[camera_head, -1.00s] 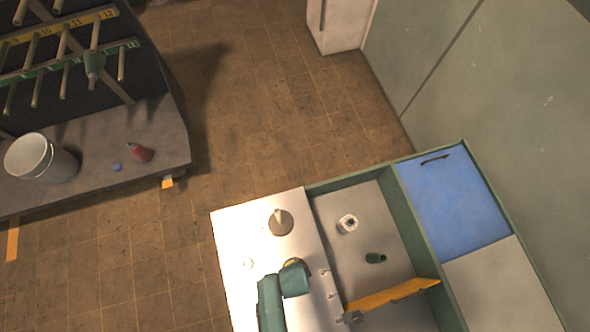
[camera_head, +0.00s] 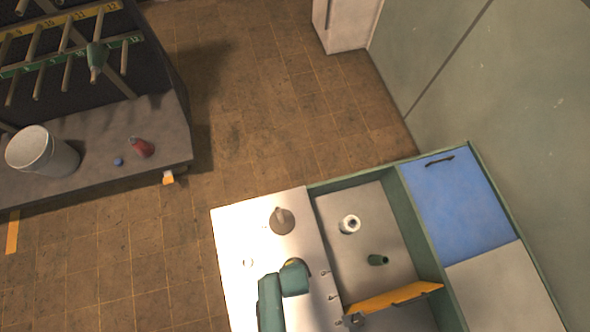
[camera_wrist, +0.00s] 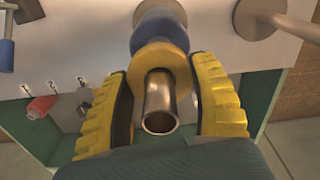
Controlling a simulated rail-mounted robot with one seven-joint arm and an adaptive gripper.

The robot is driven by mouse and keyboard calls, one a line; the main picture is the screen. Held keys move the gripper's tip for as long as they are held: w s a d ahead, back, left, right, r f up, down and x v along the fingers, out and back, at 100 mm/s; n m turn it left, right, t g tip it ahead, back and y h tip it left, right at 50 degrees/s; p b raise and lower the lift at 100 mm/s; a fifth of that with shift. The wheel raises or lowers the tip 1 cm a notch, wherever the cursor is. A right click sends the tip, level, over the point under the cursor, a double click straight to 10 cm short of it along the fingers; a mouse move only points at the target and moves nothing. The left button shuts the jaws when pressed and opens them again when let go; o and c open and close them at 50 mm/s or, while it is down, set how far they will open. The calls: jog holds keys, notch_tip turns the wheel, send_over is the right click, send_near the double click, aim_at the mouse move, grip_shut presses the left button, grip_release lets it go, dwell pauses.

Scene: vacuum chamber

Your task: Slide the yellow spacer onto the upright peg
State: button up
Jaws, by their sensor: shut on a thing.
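In the wrist view, a yellow spacer (camera_wrist: 160,57) sits around an upright metal peg (camera_wrist: 159,105), whose hollow end points toward the camera. A blue ring (camera_wrist: 158,30) is around the same peg, just beyond the spacer. My gripper (camera_wrist: 161,68) has its yellow fingers on both sides of the spacer and is shut on it. In the head view, my gripper (camera_head: 293,268) is over the white worktop, and my green arm hides most of this peg. I cannot tell whether the spacer touches the blue ring.
A second peg (camera_head: 282,220) on a round base stands close by; it also shows in the wrist view (camera_wrist: 285,22). Numbered hooks and a red piece (camera_wrist: 42,105) line the worktop edge.

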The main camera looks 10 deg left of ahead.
jog(key=shift+f+b, duration=0.65)
jog(key=shift+f, duration=0.4)
jog(key=shift+f, duration=0.15)
jog(key=shift+f, duration=0.15)
jog(key=o, duration=1.1)
notch_tip(320, 180, up, 12)
